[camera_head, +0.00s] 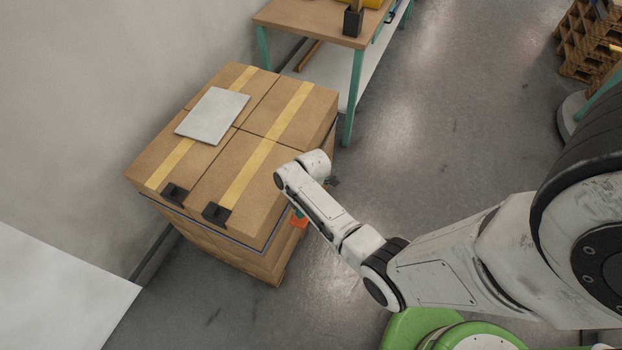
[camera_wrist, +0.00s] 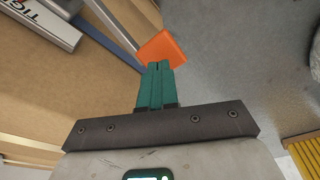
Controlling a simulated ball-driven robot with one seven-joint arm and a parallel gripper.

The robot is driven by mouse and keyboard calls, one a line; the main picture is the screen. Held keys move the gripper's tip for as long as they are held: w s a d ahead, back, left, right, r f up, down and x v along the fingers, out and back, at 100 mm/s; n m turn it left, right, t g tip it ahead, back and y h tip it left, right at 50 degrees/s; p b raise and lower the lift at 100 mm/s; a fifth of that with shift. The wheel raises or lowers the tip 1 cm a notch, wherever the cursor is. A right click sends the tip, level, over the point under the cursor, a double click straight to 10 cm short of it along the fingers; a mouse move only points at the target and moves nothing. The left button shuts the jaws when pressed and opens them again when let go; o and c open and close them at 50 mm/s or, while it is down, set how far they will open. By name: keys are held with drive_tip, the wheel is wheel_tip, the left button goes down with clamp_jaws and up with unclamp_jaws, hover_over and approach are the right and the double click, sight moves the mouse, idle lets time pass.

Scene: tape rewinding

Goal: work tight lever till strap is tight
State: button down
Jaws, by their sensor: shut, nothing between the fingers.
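A stack of taped cardboard boxes (camera_head: 262,120) has a dark strap (camera_head: 222,236) running around its upper side. An orange paddle (camera_head: 299,222) shows beside the stack's near right side, partly hidden by my arm. In the wrist view the orange paddle (camera_wrist: 163,47) lies right at my fingertips; I cannot tell if they touch. My gripper (camera_wrist: 160,68) has its two teal fingers together and holds nothing. A grey device (camera_wrist: 45,20) with a partly cut-off label "TIG" sits against the cardboard at upper left.
Black corner protectors (camera_head: 217,213) and a light grey sheet (camera_head: 212,116) lie on the boxes. A wooden workbench (camera_head: 318,22) with teal legs stands behind. Pallets (camera_head: 590,42) are at the far right.

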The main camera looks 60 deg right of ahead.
drive_tip(key=shift+r+p, duration=1.5)
drive_tip(key=shift+r, duration=0.55)
wheel_tip(320, 180, up, 11)
drive_tip(key=s+d, duration=0.1)
drive_tip(key=d, duration=0.1)
drive_tip(key=shift+f+b, duration=0.2)
drive_tip(key=shift+b, duration=0.25)
drive_tip(key=s+a+r+m+h+b, duration=0.1)
drive_tip(key=s+a+m+b, duration=0.3)
drive_tip(key=s+a+m, duration=0.8)
drive_tip(key=shift+s+a+r+m+h+b, duration=0.35)
drive_tip(key=shift+a+m+h, duration=0.25)
drive_tip(key=shift+a, duration=0.2)
